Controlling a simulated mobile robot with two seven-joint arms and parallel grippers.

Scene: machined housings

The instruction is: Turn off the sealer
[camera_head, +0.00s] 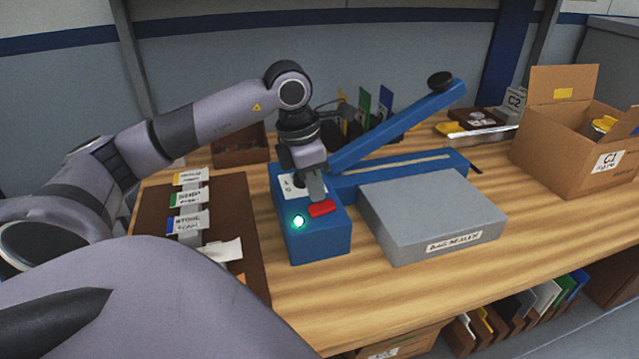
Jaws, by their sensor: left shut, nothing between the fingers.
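The blue bag sealer (318,243) stands on the wooden bench, its long lever arm (395,125) raised toward the upper right with a black knob at its end. On its control box are a red switch (322,208) and a green-white light (298,221), which is lit. My left gripper (317,198) is shut and points down just above or at the back edge of the red switch; I cannot tell whether it touches. The gripper hides part of the box top. My right gripper is not in view.
A grey platform labelled as bag sealer (435,212) stands right of the control box. An open cardboard box (560,142) is at the right. A brown board with labelled tabs (228,196) lies at the left. The front bench strip is clear.

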